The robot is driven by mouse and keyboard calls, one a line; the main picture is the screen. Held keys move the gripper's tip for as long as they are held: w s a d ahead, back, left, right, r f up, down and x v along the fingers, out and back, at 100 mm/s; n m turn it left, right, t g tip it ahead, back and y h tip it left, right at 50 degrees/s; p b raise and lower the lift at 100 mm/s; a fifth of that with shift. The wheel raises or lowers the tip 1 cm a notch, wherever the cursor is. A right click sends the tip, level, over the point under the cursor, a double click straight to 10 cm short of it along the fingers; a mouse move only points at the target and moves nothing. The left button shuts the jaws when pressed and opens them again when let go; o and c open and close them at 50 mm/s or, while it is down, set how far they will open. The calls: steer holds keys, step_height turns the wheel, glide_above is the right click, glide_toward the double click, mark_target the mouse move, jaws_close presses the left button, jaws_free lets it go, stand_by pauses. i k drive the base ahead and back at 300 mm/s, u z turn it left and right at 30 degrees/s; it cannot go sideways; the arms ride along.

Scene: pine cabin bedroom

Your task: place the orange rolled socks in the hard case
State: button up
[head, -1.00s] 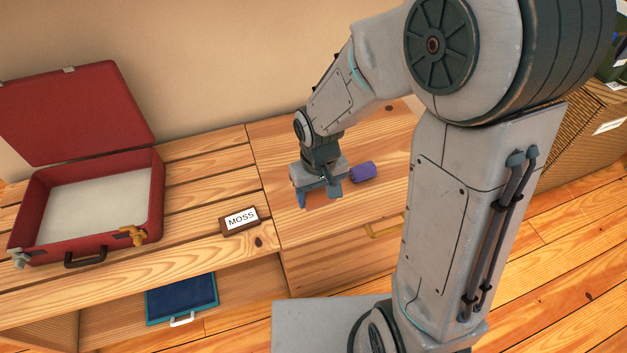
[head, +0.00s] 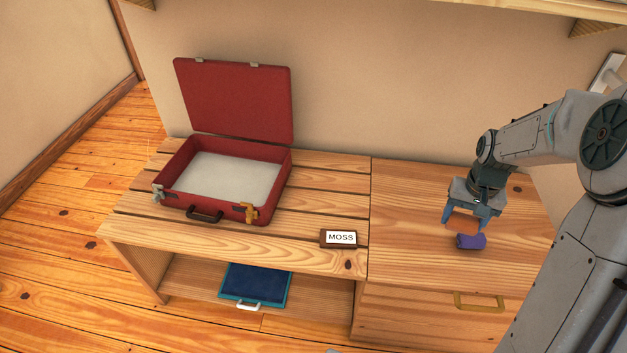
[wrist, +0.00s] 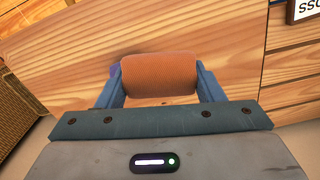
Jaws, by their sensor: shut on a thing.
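The orange rolled socks (wrist: 159,75) sit between the two blue fingers of my gripper (wrist: 160,84) in the wrist view. My gripper (head: 467,217) is shut on them, low over the right wooden top in the head view. The hard case (head: 238,209) is a red suitcase on the slatted bench at the left, lid raised, with a pale, empty-looking inside. My gripper is well to its right.
A purple roll (head: 472,241) lies on the right wooden top (head: 400,250), just in front of my gripper. A blue tray (head: 254,284) lies on the shelf below. Bare wood separates sign and gripper.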

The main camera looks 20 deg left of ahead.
mark_target(219, 196)
steer(key=u, duration=0.5)
steer(key=k, duration=1.1)
steer(key=u, duration=1)
steer(key=i, duration=0.45)
steer(key=u, duration=0.85)
steer(key=i, duration=0.85)
steer(key=z, duration=0.65)
steer(key=i, duration=0.9)
steer(key=z, duration=0.9)
